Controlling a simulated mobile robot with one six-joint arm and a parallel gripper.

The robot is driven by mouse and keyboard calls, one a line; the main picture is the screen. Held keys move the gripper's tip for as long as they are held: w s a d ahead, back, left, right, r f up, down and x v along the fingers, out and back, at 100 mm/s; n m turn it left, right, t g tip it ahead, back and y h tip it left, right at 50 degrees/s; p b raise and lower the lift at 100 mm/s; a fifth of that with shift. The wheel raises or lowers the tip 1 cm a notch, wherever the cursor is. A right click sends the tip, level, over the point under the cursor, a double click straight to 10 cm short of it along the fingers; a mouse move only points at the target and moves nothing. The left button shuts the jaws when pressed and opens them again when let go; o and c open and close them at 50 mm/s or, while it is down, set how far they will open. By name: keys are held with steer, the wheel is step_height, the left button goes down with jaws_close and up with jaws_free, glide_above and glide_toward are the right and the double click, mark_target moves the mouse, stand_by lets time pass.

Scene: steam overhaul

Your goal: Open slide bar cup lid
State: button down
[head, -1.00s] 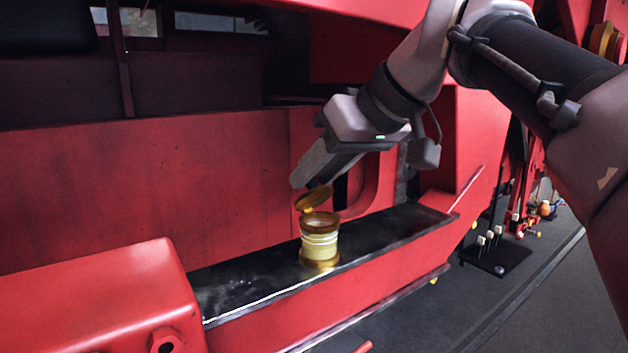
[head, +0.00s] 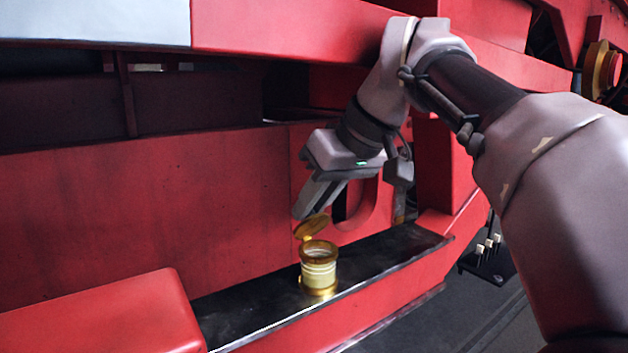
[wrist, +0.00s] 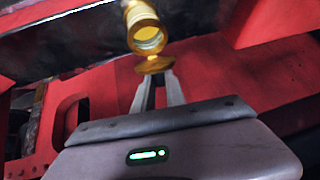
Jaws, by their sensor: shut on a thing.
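The slide bar cup (head: 318,271) is a small brass and cream pot standing upright on the dark slide bar (head: 265,298). Its brass lid (head: 312,226) is hinged up and tilted at the cup's back left, so the cup's mouth shows open. My gripper (head: 304,214) comes down from the upper right and is shut on the lid's edge. In the wrist view, the lid (wrist: 155,65) lies at the fingertips, and the open mouth of the cup (wrist: 148,38) shows just beyond it. The exact contact of the fingers is small and partly hidden.
A red wall (head: 150,210) stands close behind the bar. A red block (head: 105,318) sits at the lower left. A red beam (head: 300,30) runs overhead. Dark floor with a small stand of pale-topped levers (head: 488,255) lies at the right.

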steer(key=shift+w+a+r+g+h+b, duration=0.1)
steer(key=shift+w+a+g+h+b, duration=0.2)
steer(key=shift+w+g+h+b, duration=0.2)
steer(key=shift+w+a, duration=0.1)
steer(key=shift+w, duration=0.1)
steer(key=shift+g+h, duration=0.3)
steer(key=shift+g, duration=0.1)
steer(key=shift+a, duration=0.1)
steer(key=c, duration=1.4)
jaws_free()
steer(key=shift+o, duration=0.2)
